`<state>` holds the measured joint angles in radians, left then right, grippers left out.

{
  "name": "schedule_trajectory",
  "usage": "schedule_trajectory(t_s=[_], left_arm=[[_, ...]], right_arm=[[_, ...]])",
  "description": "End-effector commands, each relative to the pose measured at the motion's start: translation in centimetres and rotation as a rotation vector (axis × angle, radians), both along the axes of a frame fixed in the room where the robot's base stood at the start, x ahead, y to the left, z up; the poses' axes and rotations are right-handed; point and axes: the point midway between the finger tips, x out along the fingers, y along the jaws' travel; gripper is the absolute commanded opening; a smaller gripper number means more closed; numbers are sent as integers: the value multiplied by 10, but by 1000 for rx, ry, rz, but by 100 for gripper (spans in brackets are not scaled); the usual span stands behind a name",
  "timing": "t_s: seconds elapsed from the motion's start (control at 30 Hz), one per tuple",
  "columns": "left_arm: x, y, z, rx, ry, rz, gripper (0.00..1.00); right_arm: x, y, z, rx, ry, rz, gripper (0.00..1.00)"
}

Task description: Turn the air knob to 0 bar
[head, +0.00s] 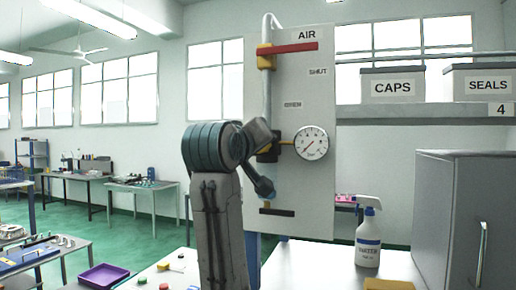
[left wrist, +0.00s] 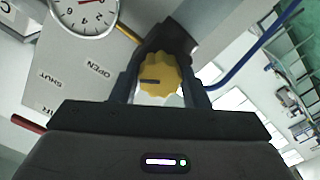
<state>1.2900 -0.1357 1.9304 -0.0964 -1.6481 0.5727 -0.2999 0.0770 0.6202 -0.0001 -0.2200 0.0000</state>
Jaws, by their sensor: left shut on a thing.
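The yellow air knob (left wrist: 158,80) sits between the two fingers of my left gripper (left wrist: 160,88) in the left wrist view, and the gripper is shut on it. A dark mark on the knob points left in that view. In the head view my left gripper (head: 262,140) is at the panel, and the knob is largely hidden by my wrist. The round pressure gauge (head: 312,143) is just right of it; its red needle seems to point to the lower left, but the numbers are too small to read. Part of the gauge shows in the wrist view (left wrist: 82,8). My right gripper is out of view.
The light panel (head: 310,200) carries a red lever (head: 293,48), lying crosswise, with SHUT and OPEN labels. A spray bottle (head: 368,235) and a grey cabinet (head: 460,210) stand to the right. CAPS (head: 393,88) and SEALS (head: 487,86) boxes sit on a shelf.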

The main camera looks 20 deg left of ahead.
Motion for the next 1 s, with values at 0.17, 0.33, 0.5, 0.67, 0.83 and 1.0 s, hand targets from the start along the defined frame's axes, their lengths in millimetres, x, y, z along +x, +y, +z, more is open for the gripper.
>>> schedule_trajectory(t_s=[0.17, 0.33, 0.5, 0.67, 0.83, 1.0], left_arm=[[0, 0, -1, -168, 5, 1, 18], [0, 0, -1, -329, 10, 1, 18], [0, 0, -1, -490, 16, 1, 18], [0, 0, 0, -633, 21, 1, 18], [0, 0, 0, -765, 25, 1, 18], [0, 0, -1, -863, 29, 2, 18]], right_arm=[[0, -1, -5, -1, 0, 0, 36], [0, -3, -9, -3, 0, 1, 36], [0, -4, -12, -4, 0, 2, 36], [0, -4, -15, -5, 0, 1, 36], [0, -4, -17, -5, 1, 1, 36], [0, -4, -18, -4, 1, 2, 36]])
